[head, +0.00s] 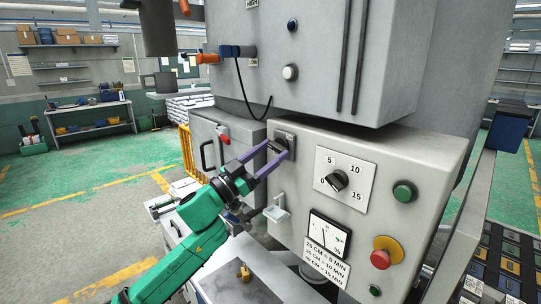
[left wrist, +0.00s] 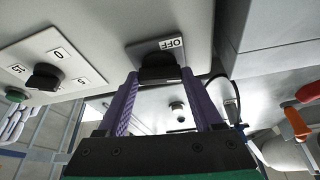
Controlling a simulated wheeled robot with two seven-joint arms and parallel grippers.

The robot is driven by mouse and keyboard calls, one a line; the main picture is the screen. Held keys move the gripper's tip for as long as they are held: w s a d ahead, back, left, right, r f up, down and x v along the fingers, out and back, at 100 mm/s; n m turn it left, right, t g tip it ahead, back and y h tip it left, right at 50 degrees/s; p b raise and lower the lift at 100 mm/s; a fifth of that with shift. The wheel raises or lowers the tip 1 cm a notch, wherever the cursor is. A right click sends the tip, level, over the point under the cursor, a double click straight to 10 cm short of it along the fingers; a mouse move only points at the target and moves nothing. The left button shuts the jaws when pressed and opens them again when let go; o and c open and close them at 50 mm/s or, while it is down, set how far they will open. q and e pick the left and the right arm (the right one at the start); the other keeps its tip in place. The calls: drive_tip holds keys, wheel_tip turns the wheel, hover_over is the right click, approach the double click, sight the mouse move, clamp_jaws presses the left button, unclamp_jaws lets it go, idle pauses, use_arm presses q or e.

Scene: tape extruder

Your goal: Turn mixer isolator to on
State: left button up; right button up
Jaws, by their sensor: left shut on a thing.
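The mixer isolator is a black knob (head: 291,141) on a grey plate at the upper left of the control panel. In the left wrist view the knob (left wrist: 158,68) sits between my purple fingertips, below a plate label (left wrist: 172,43) reading OFF, seen upside down. My left gripper (head: 277,150) reaches the panel from the lower left and is shut on the knob; its fingers also show in the left wrist view (left wrist: 160,78). The fingers hide part of the knob, and its exact pointing direction is unclear. My right gripper is not in view.
On the same panel are a timer dial (head: 337,181), a green button (head: 404,192), a red stop button (head: 381,258) and a gauge (head: 328,234). A small bracket (head: 277,212) juts out below the isolator. A brass padlock (head: 245,271) lies on the surface below.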

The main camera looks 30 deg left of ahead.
use_arm(q)
drive_tip(key=m+g+h, duration=0.1)
drive_tip(key=m, duration=0.2)
drive_tip(key=m+g+h, duration=0.1)
drive_tip(key=m, duration=0.2)
drive_tip(key=m+g+h, duration=0.1)
drive_tip(key=m, duration=0.3)
drive_tip(key=shift+a+r+g+h+b, duration=0.15)
drive_tip(key=shift+a+g+h+b, duration=0.1)
drive_tip(key=shift+g+h+b, duration=0.05)
drive_tip(key=m+g, duration=0.1)
drive_tip(key=m, duration=0.2)
drive_tip(key=shift+w+r+p, duration=0.1)
drive_tip(key=shift+r+p, duration=0.05)
drive_tip(key=shift+p, duration=0.15)
drive_tip(key=m+g+p, duration=0.1)
drive_tip(key=m, duration=0.2)
drive_tip(key=shift+r, duration=0.1)
drive_tip(key=shift+m+g+p, duration=0.65)
drive_tip(key=shift+m+g, duration=0.15)
drive_tip(key=shift+m, duration=0.9)
drive_tip(key=o, duration=1.4)
drive_tip(key=shift+c, duration=0.2)
